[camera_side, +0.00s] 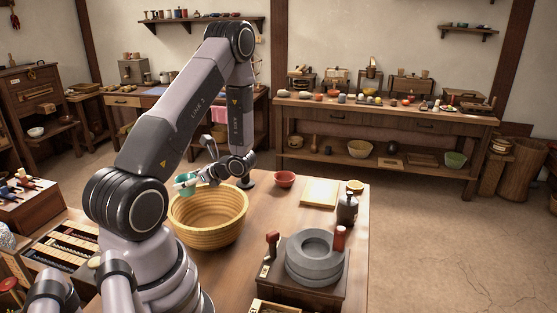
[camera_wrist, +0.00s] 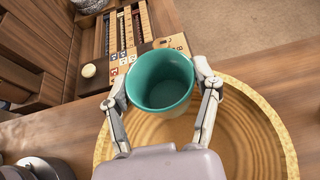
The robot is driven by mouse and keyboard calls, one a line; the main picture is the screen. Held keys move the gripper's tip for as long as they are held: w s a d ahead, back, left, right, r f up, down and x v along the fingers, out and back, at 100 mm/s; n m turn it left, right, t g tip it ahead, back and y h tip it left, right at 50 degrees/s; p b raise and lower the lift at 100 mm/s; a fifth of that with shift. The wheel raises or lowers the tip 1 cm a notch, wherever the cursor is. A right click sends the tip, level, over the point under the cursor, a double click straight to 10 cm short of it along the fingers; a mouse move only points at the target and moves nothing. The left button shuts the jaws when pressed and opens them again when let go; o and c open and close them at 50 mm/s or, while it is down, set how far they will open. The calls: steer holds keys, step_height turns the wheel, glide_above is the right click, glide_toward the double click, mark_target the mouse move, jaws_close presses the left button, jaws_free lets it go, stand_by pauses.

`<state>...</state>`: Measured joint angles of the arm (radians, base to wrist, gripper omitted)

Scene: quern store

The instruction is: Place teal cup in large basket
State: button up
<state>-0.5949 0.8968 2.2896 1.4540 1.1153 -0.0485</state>
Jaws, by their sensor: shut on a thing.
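The teal cup (camera_wrist: 160,82) is held between the two fingers of my gripper (camera_wrist: 162,92), with its open mouth facing the wrist camera. In the side view the cup (camera_side: 186,180) shows as a small teal shape beside my gripper (camera_side: 205,176), above the basket's far rim. The large basket (camera_side: 208,222) is a round, ribbed, straw-coloured bowl on the wooden table. The basket's visible interior is empty.
A red bowl (camera_side: 284,179), a pale square board (camera_side: 319,193), a dark bottle (camera_side: 347,209) and a grey stone quern (camera_side: 314,258) stand on the table right of the basket. A compartment tray (camera_side: 62,248) lies at left. Bare table (camera_side: 262,225) shows between basket and quern.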

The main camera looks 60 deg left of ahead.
mark_target(182, 215)
step_height(182, 215, down, 11)
steer(key=shift+f, duration=0.1)
stand_by(0.4)
steer(key=o, duration=1.2)
steer(key=shift+c, duration=0.2)
